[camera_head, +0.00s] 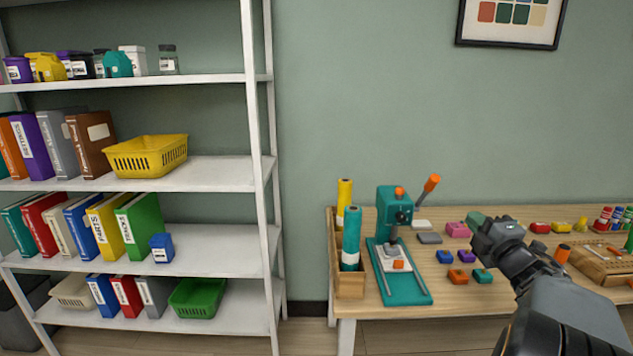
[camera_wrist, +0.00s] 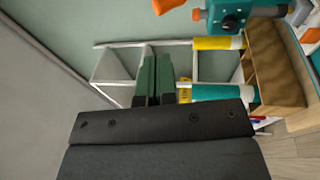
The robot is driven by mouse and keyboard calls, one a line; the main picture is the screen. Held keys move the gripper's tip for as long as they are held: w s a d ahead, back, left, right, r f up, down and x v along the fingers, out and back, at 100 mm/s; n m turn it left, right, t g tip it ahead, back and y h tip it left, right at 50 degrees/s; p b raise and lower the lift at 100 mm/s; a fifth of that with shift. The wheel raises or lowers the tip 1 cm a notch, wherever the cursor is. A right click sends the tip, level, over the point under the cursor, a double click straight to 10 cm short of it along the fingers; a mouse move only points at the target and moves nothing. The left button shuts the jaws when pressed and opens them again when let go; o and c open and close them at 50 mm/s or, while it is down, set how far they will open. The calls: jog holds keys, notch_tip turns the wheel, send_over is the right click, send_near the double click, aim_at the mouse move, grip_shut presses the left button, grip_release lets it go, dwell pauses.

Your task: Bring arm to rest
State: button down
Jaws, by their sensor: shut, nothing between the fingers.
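My gripper (camera_head: 475,220) is at the right in the head view, held above the wooden workbench (camera_head: 350,310). Its green-tipped fingers point left, towards the teal press (camera_head: 396,215). In the wrist view the two dark green fingers (camera_wrist: 154,80) lie close together and hold nothing. My dark arm reaches in from the lower right corner of the head view and hides part of the bench.
A wooden box (camera_head: 350,285) with teal and yellow rolls stands at the bench's left end. Small coloured blocks (camera_head: 458,276) lie near the gripper. A wooden tray (camera_head: 600,262) is to the right. White shelves (camera_head: 215,248) stand left. The space above the bench is open.

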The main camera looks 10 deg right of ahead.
jog(key=s+d+f+m+g+h+p, duration=0.1)
jog(key=s+d+f+m+g+h, duration=0.2)
jog(key=m, duration=0.4)
jog(key=s+d+f+m+g+h, duration=0.1)
jog(key=d+f+m+g+h, duration=0.35)
jog(key=m+g, duration=0.2)
jog(key=s+a+f+m+g+p, duration=0.3)
jog(key=a+m+g+p, duration=0.1)
jog(key=a+m, duration=0.25)
jog(key=s+a+r+g+y+p, duration=0.1)
jog(key=s+a+r+y+p, duration=0.1)
jog(key=a, duration=0.8)
jog(key=s+a+r+n+g+y+p, duration=0.1)
jog(key=a+p, duration=0.4)
jog(key=a, duration=0.5)
jog(key=s+a+r+n+g+y+p, duration=0.1)
jog(key=s+a+r+y+p, duration=0.2)
jog(key=a, duration=0.7)
jog(key=shift+a+r+y, duration=0.15)
jog(key=shift+r+y, duration=0.5)
jog(key=shift+y, duration=0.6)
jog(key=shift+s, duration=0.1)
